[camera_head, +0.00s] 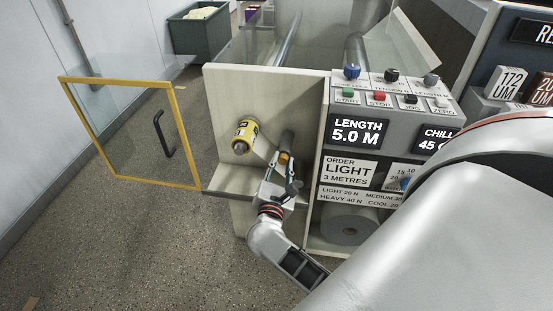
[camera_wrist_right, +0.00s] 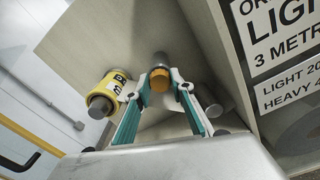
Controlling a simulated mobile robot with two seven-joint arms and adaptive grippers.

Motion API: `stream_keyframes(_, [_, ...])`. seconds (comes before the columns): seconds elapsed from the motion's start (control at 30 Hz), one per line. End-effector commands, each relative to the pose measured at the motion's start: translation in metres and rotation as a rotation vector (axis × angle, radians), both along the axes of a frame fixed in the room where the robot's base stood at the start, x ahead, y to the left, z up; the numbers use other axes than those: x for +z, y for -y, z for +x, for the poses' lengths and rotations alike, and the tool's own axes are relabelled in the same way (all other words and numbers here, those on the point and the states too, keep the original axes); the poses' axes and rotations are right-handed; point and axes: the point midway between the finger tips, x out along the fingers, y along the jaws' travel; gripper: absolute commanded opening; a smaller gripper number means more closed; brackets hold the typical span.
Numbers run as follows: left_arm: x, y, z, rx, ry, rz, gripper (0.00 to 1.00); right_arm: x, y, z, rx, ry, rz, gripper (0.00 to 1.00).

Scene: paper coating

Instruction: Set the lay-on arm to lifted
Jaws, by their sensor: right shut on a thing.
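The lay-on arm seems to be the dark grey bar (camera_head: 287,140) with an orange end (camera_head: 284,157) on the beige machine panel, right of a yellow roll (camera_head: 245,133). My right gripper (camera_head: 280,166) reaches up to it from below. In the right wrist view the teal fingers of my right gripper (camera_wrist_right: 161,82) close around the orange end (camera_wrist_right: 159,80), one on each side. The bar's pivot is partly hidden. My left gripper is not in the head view.
A yellow-framed clear door (camera_head: 130,180) stands open at the left. A beige ledge (camera_head: 232,192) juts out below the roll. The control box with buttons and displays (camera_head: 357,134) stands right of the panel. A green bin (camera_head: 201,35) is at the back.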

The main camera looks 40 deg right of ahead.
Motion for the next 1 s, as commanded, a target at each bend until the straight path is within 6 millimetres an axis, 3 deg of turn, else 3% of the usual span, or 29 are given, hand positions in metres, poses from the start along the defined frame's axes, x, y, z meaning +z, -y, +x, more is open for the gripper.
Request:
stream_keyframes(0.37, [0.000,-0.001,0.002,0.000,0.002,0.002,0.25,0.000,0.001,-0.001,-0.001,0.007,0.005,0.00])
stream_keyframes(0.4, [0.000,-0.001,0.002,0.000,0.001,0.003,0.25,0.000,0.001,-0.001,-0.001,0.006,0.005,0.25])
stream_keyframes(0.43, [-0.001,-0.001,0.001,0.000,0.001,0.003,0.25,0.000,0.001,-0.001,-0.001,0.006,0.005,0.30])
stream_keyframes(0.8, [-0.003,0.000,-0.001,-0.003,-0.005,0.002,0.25,-0.001,-0.001,-0.002,-0.001,0.004,0.005,0.30])
stream_keyframes(1.0, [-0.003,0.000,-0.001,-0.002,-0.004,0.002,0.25,-0.002,-0.021,-0.019,0.000,0.002,0.008,0.30])
